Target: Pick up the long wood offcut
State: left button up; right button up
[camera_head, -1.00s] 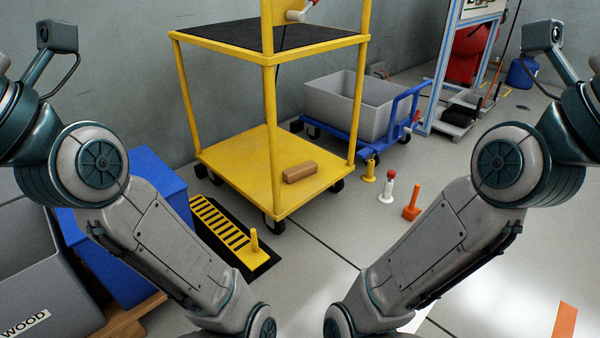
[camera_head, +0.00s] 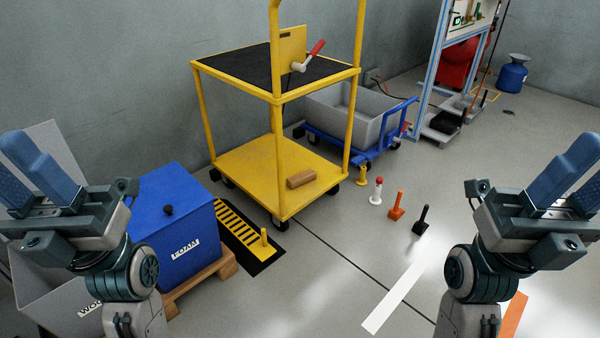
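A brown wood block (camera_head: 301,179), which looks like the wood offcut, lies on the lower yellow shelf (camera_head: 245,170) of the cart, near its front right edge. My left gripper (camera_head: 22,165) is raised at the left edge with its blue fingers pointing up, far from the block. My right gripper (camera_head: 572,178) is raised at the right edge in the same way, also far from the block. No object shows in either gripper. The fingers overlap in this view and are partly cut off, so their opening is unclear.
A blue box (camera_head: 165,215) on a wooden pallet and a grey bin (camera_head: 40,290) stand at left. The cart's posts frame the shelf. A blue trolley with a grey tub (camera_head: 340,115) stands behind. Several small coloured posts (camera_head: 397,205) line the floor at right.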

aim_at(300, 179)
jog(key=i+l+u, duration=0.15)
jog(key=i+l, duration=0.15)
jog(key=l, duration=0.2)
jog(key=i+l+u, duration=0.1)
jog(key=i+l, duration=0.15)
jog(key=l, duration=0.25)
jog(key=i+l+u, duration=0.15)
jog(key=l, duration=0.4)
jog(key=i+l+u, duration=0.1)
jog(key=i+l, duration=0.2)
jog(key=l, duration=0.25)
jog(key=i+l+u, duration=0.15)
jog(key=l, duration=0.4)
jog(key=i+l+u, duration=0.15)
jog(key=l, duration=0.45)
jog(key=i+l+u, duration=0.1)
jog(key=l, duration=0.55)
jog(key=i+l+u, duration=0.15)
jog(key=l, duration=0.5)
jog(key=i+j, duration=0.05)
jog(key=i, duration=0.05)
